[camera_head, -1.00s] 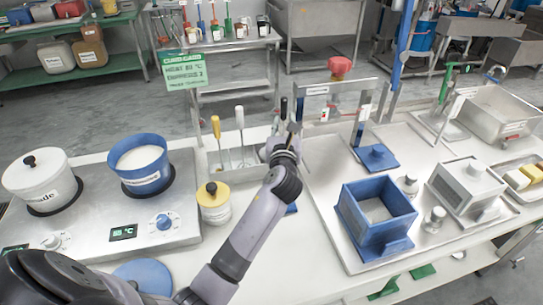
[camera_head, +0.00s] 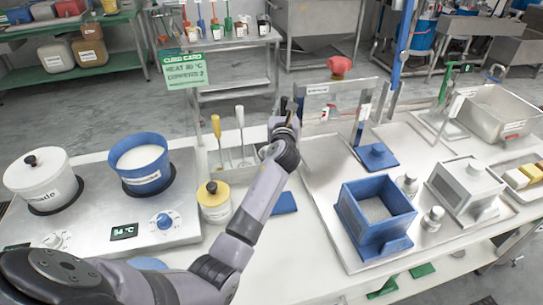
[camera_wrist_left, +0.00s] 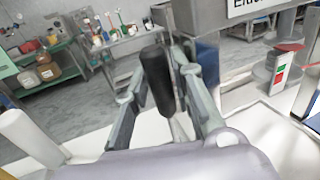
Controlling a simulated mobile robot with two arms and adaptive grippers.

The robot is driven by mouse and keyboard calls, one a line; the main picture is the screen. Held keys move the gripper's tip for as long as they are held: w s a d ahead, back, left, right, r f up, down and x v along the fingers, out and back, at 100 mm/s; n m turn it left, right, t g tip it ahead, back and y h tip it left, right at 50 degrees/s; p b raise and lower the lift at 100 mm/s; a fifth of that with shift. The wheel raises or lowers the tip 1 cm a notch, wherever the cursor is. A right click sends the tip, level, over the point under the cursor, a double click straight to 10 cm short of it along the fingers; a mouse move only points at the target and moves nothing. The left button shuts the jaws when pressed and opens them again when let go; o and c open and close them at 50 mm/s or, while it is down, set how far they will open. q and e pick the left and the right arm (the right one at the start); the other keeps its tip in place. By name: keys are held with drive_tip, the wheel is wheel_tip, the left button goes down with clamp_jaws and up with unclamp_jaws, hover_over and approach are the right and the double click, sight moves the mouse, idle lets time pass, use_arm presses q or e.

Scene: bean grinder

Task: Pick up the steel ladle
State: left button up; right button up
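The steel ladle shows in the left wrist view as an upright, slightly tilted black handle (camera_wrist_left: 158,80) with a thin steel shaft below it. Its bowl is hidden. My left gripper (camera_wrist_left: 160,72) is open, with one finger on each side of the black handle. A gap shows between the handle and the fingers, so it is not clamped. In the head view my left gripper (camera_head: 285,110) is at the back edge of the white table, right of the utensils, and hides most of the ladle. My right gripper is in neither view.
A yellow-handled utensil (camera_head: 216,128) and a white-handled utensil (camera_head: 239,118) stand just left of the gripper. A steel frame (camera_head: 320,90) with a sign stands close on the right. A yellow-lidded jar (camera_head: 213,203) and a blue pot (camera_head: 139,160) are nearer left.

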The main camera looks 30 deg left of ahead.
use_arm(q)
clamp_jaws()
drive_tip(key=shift+r, duration=0.15)
